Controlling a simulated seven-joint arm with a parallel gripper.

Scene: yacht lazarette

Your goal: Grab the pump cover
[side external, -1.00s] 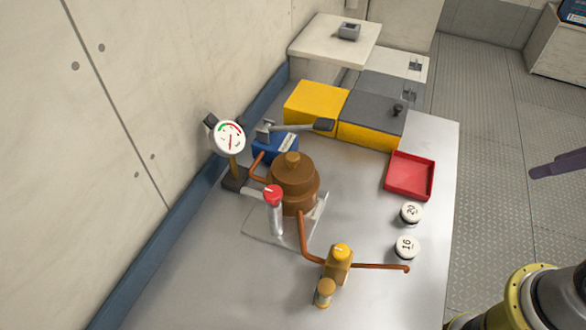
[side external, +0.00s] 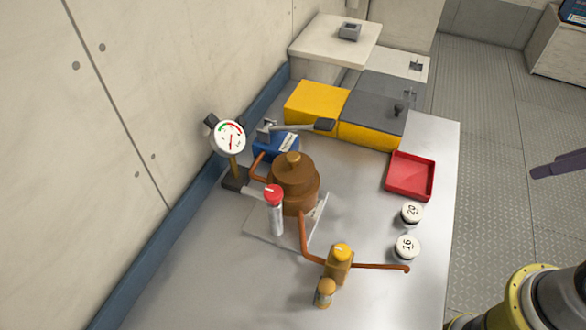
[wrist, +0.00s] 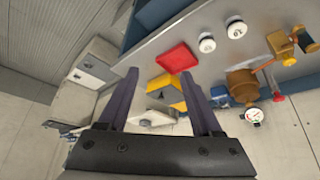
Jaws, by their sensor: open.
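The brown pump (side external: 295,195) stands on a pale plate on the grey bench in the side view. Its stepped brown cover (side external: 293,168), with a small knob on top, sits on the body. In the wrist view the pump (wrist: 241,86) appears at the right, tilted, with its cover hard to make out. My gripper (wrist: 160,73) is open, with its two dark fingers apart and nothing between them. In the side view only a dark finger (side external: 560,165) shows at the right edge, well away from the pump, beyond the bench's right side.
Close around the pump are a gauge (side external: 229,137), a red-topped valve (side external: 275,205), a blue box with a lever (side external: 275,148) and a yellow-capped fitting (side external: 339,262) with copper pipes. A red tray (side external: 410,176) and white-topped weights (side external: 407,247) lie right. The bench's front left is clear.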

